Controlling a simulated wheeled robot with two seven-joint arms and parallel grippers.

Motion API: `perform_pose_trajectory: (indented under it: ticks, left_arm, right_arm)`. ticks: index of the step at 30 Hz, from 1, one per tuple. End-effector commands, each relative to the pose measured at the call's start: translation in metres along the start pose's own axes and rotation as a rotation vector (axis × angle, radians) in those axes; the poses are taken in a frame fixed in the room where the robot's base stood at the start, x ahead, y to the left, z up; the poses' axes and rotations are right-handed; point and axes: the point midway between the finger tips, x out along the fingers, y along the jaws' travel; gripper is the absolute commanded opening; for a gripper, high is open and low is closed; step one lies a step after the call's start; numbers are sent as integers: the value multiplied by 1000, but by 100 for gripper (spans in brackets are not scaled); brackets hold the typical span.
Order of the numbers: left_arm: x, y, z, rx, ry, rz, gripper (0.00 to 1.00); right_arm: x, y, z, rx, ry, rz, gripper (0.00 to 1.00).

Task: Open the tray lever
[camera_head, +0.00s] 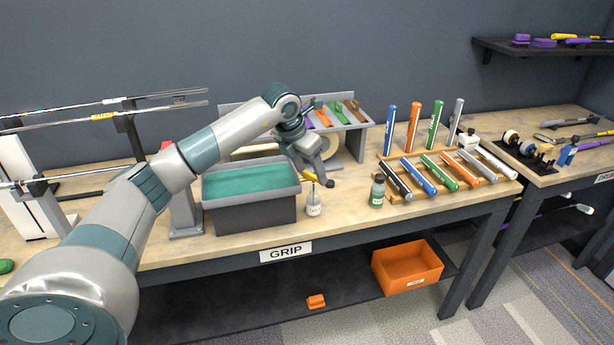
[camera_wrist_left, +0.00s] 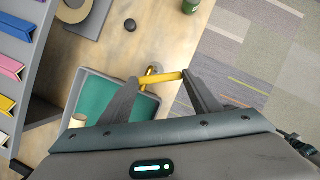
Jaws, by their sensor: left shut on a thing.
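The tray (camera_head: 250,215) is a grey box with a teal inside, on the workbench at the middle left. Its lever has a yellow handle (camera_head: 308,177) at the tray's right side. In the left wrist view the yellow handle (camera_wrist_left: 160,78) lies crosswise between the fingertips, beside the tray's teal inside (camera_wrist_left: 105,98). My left gripper (camera_head: 320,182) reaches over from the left and is shut on the lever handle; it also shows in the left wrist view (camera_wrist_left: 161,84). The gripper hides part of the lever in the head view. My right gripper is not in view.
A wooden rack (camera_head: 395,198) of coloured grips stands farther right. A grey shelf (camera_head: 357,127) with coloured strips is behind. An orange bin (camera_head: 407,268) sits below.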

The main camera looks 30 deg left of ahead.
Motion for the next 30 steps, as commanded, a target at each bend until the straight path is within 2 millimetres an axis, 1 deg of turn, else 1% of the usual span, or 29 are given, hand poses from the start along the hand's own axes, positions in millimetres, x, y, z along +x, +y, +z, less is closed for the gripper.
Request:
perform_pose_trajectory:
  ticks: [1, 15, 24, 30]
  left_arm:
    - [3, -1, 1, -37, -4, 17, 35]
    - [8, -3, 14, -448, -4, 187, 35]
    - [9, -1, 21, -652, -3, 269, 35]
    - [9, 0, 23, -722, -3, 298, 35]
  right_arm:
    - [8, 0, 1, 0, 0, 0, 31]
    - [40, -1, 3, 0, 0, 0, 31]
    - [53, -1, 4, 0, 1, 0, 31]
    - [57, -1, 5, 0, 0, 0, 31]
